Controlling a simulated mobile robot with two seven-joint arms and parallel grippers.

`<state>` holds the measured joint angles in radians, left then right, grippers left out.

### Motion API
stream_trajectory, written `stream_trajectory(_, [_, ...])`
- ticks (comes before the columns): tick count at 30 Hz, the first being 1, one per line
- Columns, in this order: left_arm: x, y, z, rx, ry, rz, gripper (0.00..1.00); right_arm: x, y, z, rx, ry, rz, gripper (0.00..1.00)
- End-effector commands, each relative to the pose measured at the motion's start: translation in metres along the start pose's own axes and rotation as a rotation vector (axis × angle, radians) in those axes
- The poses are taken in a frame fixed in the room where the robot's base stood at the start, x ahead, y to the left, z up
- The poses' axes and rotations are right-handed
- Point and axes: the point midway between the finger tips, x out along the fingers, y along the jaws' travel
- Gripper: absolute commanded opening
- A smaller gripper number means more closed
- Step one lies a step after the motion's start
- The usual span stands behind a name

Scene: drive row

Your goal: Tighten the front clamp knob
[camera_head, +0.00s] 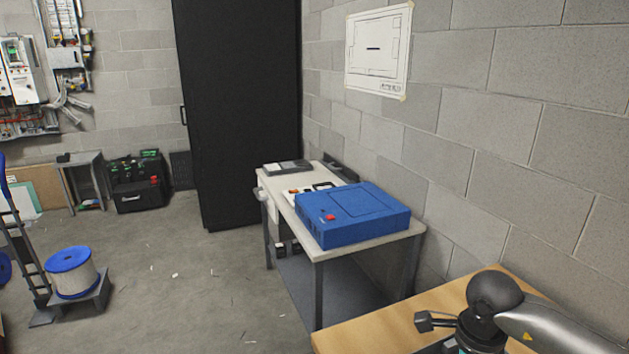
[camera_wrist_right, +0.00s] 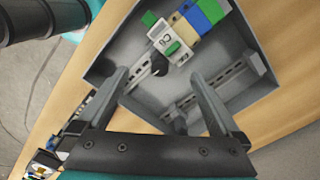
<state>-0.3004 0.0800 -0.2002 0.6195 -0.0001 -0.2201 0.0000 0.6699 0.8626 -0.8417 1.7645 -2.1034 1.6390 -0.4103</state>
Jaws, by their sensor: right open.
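In the right wrist view an open grey box (camera_wrist_right: 108,68) lies on a wooden bench top. It holds a metal rail (camera_wrist_right: 218,80) and a row of blocks (camera_wrist_right: 190,22) in white, green, yellow and blue. A small black knob-like part (camera_wrist_right: 159,66) sits by the white block; I cannot tell if it is the front clamp knob. My right gripper (camera_wrist_right: 160,76) is open over the box, its fingers spread on either side of this part, with nothing held. In the head view only my right arm shows, at the lower right. My left gripper is not in view.
In the head view the wooden bench (camera_head: 375,325) stands at the lower right by the block wall. A blue case (camera_head: 350,215) lies on a grey table behind it. A black cabinet (camera_head: 238,100) and a cable spool (camera_head: 72,272) stand farther off. Floor between is mostly clear.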

Motion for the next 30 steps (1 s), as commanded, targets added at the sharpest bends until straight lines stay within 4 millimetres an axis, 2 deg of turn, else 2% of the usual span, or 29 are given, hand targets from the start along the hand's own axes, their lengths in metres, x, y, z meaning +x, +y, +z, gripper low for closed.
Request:
stream_trajectory(13, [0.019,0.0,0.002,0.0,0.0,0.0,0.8,0.022,0.0,0.0,0.002,0.0,0.0,1.0])
stream_trajectory(22, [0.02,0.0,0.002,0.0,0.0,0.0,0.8,0.024,0.0,0.0,0.002,0.0,0.0,1.0])
stream_trajectory(23, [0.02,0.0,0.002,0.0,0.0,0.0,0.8,0.024,0.0,0.0,0.002,0.0,0.0,0.99])
stream_trajectory(30, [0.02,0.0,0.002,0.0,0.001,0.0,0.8,0.024,0.0,0.0,0.001,0.0,0.0,0.72])
